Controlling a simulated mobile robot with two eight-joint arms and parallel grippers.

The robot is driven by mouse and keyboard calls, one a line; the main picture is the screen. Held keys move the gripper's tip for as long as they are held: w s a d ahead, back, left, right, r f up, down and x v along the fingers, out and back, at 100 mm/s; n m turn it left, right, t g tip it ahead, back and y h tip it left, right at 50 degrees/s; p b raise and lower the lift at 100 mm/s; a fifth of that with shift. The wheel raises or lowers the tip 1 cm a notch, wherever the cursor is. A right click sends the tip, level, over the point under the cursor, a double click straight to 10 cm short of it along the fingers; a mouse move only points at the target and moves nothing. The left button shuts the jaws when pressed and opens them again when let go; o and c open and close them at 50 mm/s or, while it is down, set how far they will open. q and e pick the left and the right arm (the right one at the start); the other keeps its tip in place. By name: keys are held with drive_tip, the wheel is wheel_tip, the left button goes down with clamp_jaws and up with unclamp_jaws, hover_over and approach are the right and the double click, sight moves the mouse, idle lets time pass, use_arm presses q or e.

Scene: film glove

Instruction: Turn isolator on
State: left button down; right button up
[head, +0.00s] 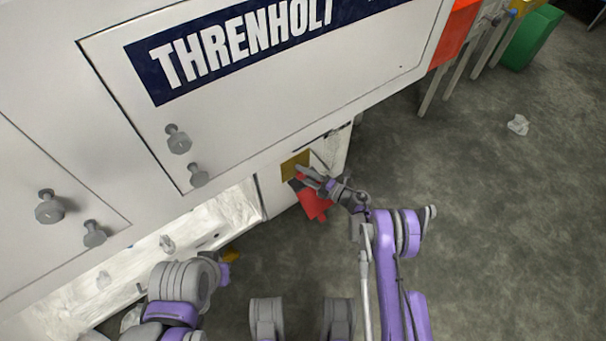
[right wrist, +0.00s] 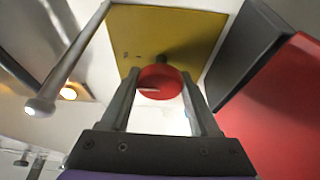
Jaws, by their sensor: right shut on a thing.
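The isolator shows as a yellow plate (head: 294,164) on the white machine's lower panel; the plate is also in the right wrist view (right wrist: 200,30). A round red knob (right wrist: 160,82) sits in front of the plate in the right wrist view. My right gripper (right wrist: 158,90) is shut on the red knob, one finger on each side of it. In the head view my right gripper (head: 305,174) reaches the plate and hides the knob. My left arm shows at the bottom left of the head view, but its fingertips cannot be made out.
A red piece (head: 313,201) with a dark edge is just below the plate; it fills the right side of the wrist view (right wrist: 280,100). A grey rod (right wrist: 70,60) with a rounded end is at the left there. Grey knobs (head: 178,138) stick out of the machine. Floor at right is mostly clear.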

drive_tip(key=o, duration=1.3)
drive_tip(key=shift+o, duration=0.2)
drive_tip(key=p+v, duration=0.2)
drive_tip(key=v, duration=0.8)
drive_tip(key=shift+s+d, duration=0.2)
drive_tip(key=shift+d, duration=0.15)
